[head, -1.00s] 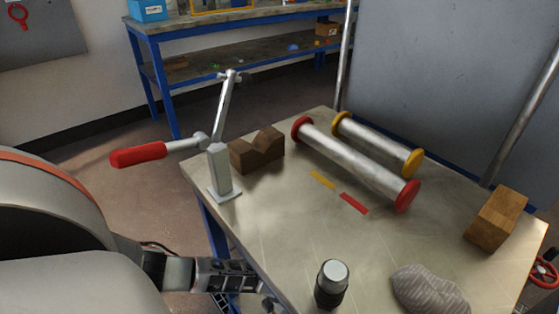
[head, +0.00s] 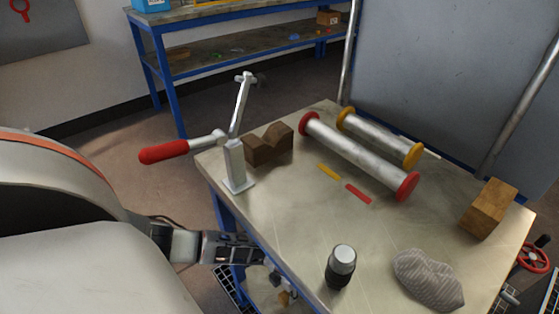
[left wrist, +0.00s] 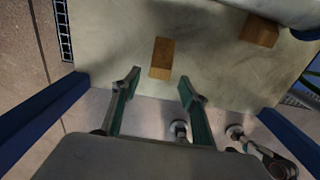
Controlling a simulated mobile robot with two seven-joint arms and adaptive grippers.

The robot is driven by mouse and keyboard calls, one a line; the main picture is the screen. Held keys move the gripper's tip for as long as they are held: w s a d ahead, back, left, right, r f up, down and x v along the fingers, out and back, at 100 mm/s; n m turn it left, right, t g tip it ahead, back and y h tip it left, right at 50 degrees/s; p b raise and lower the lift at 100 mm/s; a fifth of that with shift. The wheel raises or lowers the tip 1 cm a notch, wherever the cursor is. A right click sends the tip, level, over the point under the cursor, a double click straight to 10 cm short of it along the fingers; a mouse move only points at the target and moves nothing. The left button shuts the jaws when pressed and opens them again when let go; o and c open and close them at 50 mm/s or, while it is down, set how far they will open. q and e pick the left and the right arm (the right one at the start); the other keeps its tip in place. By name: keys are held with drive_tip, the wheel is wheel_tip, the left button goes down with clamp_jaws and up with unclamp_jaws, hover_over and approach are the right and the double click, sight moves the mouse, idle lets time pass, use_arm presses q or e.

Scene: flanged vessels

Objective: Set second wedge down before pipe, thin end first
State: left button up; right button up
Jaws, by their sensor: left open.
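My left gripper (left wrist: 158,84) is open and empty in the left wrist view, its two fingers apart. A small brown wooden block (left wrist: 162,58), which looks like a wedge, lies just beyond the fingertips, near the edge of a pale surface (left wrist: 110,35). I cannot tell which end is thin. A second wooden block (left wrist: 262,31) lies farther to the right, close to a grey cylinder (left wrist: 285,8) that may be the pipe. In the head view my left arm reaches down beside the table, and the gripper there is mostly hidden by the table edge. My right gripper is not in view.
The tabletop (head: 290,220) carries a red-flanged vessel (head: 355,155), a yellow-flanged vessel (head: 385,140), a notched wooden block (head: 268,145), a clamp with a red handle (head: 163,152), a dark canister (head: 341,268), a grey cushion (head: 428,280) and a wooden block (head: 487,208). Blue legs (left wrist: 35,110) flank the gripper.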

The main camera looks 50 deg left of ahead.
sight(285, 296)
use_arm(q)
wheel_tip(285, 296, up, 6)
drive_tip(key=shift+s+f+p, duration=0.1)
drive_tip(key=shift+f+p, duration=0.1)
drive_tip(key=shift+p, duration=0.65)
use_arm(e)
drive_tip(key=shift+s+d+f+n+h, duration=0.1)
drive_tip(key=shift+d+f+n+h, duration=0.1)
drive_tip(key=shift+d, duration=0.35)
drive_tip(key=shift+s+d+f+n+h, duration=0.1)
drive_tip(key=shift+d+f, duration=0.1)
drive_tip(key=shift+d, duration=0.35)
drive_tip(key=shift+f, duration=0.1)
use_arm(q)
drive_tip(key=shift+d, duration=0.1)
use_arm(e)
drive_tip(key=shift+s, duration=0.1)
